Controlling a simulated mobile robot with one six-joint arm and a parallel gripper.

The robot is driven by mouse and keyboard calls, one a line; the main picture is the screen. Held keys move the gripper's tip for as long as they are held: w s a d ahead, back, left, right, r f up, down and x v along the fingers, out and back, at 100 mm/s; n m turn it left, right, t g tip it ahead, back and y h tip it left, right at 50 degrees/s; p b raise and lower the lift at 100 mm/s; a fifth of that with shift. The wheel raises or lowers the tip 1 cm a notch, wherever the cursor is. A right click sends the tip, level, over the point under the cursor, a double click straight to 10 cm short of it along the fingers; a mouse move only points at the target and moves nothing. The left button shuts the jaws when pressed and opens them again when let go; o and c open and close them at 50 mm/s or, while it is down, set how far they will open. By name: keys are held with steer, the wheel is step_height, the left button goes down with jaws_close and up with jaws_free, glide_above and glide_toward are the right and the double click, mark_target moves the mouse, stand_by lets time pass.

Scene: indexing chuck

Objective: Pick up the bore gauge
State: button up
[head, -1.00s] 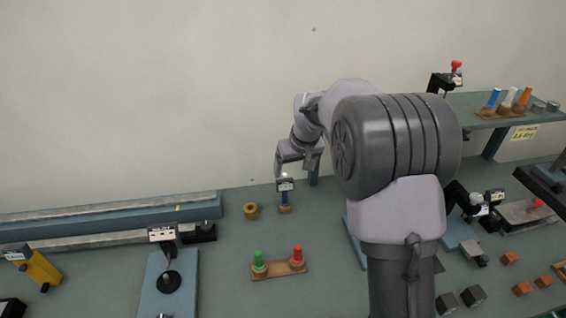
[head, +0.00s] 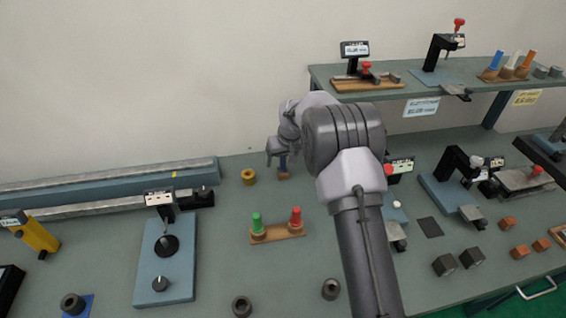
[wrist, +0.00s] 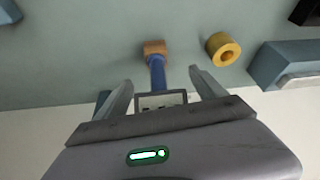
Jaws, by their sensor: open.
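The bore gauge is an upright blue shaft (wrist: 157,72) with a small display head and a wooden foot. It stands at the back of the bench, left of my arm in the head view. In the wrist view its foot points away from me and its display head lies between my fingers. My gripper (wrist: 160,80) is open, with one finger on each side of the gauge. I see a gap on both sides, with no clear contact. In the head view my gripper (head: 279,152) hides the gauge's upper part; the wooden foot (head: 283,176) shows below it.
A brass ring (head: 248,176) stands just left of the gauge; the wrist view shows it too (wrist: 223,49). A wooden stand (head: 277,232) with green and red plugs is in front. A long blue rail (head: 110,185) lies at the left. A raised shelf (head: 405,90) is at the right.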

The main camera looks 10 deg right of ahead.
jaws_close()
